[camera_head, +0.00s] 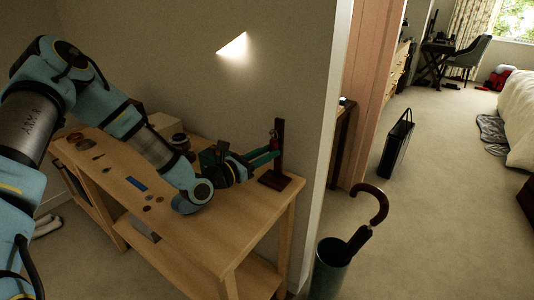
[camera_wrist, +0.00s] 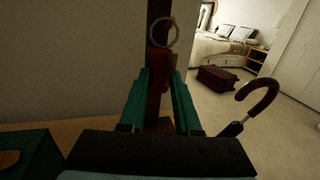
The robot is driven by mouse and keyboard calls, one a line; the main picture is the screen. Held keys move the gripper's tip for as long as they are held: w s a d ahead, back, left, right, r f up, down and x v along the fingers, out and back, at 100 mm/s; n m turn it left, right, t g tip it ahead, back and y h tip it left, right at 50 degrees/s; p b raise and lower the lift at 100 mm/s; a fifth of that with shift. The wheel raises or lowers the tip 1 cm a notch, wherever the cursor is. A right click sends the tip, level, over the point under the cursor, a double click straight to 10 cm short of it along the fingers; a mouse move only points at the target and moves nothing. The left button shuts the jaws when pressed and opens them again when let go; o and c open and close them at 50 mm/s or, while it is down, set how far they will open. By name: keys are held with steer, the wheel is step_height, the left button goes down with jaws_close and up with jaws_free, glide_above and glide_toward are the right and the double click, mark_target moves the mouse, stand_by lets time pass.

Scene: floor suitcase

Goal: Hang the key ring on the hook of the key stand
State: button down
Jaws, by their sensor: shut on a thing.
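The key stand is a dark wooden post (camera_head: 280,134) on a flat base (camera_head: 274,181) at the right end of the wooden table. My gripper (camera_head: 275,152) has green fingers and reaches the post from the left. In the wrist view, my gripper (camera_wrist: 161,78) is shut on the red fob of the key ring. The silver key ring (camera_wrist: 152,30) stands up beyond the fingertips, in front of the post (camera_wrist: 158,10). A small brass-coloured piece, perhaps the hook (camera_wrist: 171,21), shows at the ring's upper right. I cannot tell whether the ring is around it or only in front of it.
The table (camera_head: 225,232) holds a blue flat item (camera_head: 137,184), several small round items and a dark jar (camera_head: 180,142). An umbrella (camera_head: 367,225) stands in a bin (camera_head: 332,265) right of the table. The wall is close behind the stand.

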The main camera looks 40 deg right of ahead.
steer(key=c, duration=0.5)
jaws_free()
steer(key=shift+c, duration=0.2)
steer(key=s+a+m+g+y+b, duration=0.25)
steer(key=a+m+y, duration=0.4)
steer(key=a, duration=0.85)
steer(key=s+a+m+g+y+b, duration=0.1)
steer(key=s+a+m+g+y, duration=0.5)
steer(key=a, duration=0.9)
steer(key=w+a+r+m+t+y, duration=0.2)
steer(key=w+a+t, duration=0.3)
steer(key=a, duration=0.5)
steer(key=w+a+r+m+t+y, duration=0.3)
steer(key=w+a+m+t, duration=0.1)
steer(key=a, duration=0.7)
steer(key=shift+w+m+t+y, duration=0.35)
steer(key=shift+w+t, duration=0.2)
steer(key=shift+w, duration=0.6)
